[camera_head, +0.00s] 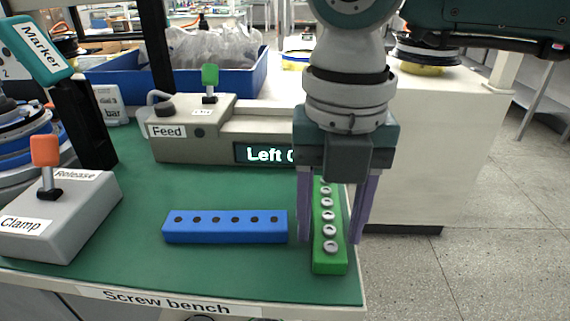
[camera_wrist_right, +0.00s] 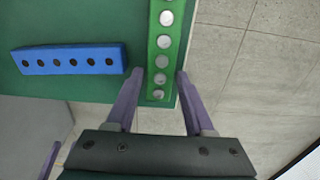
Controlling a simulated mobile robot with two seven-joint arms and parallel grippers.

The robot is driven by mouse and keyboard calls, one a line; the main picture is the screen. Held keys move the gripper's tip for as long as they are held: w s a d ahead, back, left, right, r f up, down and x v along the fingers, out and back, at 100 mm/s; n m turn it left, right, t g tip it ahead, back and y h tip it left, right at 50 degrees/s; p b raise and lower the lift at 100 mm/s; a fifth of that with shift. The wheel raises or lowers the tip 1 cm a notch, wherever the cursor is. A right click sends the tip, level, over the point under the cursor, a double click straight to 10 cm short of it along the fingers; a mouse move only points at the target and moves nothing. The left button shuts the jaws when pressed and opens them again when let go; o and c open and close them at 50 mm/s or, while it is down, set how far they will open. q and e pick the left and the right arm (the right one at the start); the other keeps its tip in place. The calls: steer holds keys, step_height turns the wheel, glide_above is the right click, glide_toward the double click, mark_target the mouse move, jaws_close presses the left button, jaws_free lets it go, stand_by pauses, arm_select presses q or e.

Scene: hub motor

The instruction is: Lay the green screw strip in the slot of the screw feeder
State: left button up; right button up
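The green screw strip (camera_head: 330,262) lies near the right front edge of the green bench top, with several silver screws in a row. It also shows in the wrist view (camera_wrist_right: 155,52). My right gripper (camera_head: 334,238) points down over it, open, one finger on each side, with small gaps visible. The screw feeder (camera_head: 190,143) stands behind, with a "Feed" label, a green-knobbed lever and a display reading "Left" and a partly covered figure. My right gripper hides its right part, and I cannot make out the slot. A purple finger, apparently my left gripper's (camera_wrist_right: 49,160), shows at the wrist view's lower left.
A blue strip with dark holes (camera_head: 225,227) lies left of the green one. A grey clamp box (camera_head: 60,218) with an orange-knobbed lever stands at the left. A blue bin (camera_head: 125,72) is behind the feeder. Bare floor lies beyond the bench's right edge.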

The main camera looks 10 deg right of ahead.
jaws_close()
stand_by(0.4)
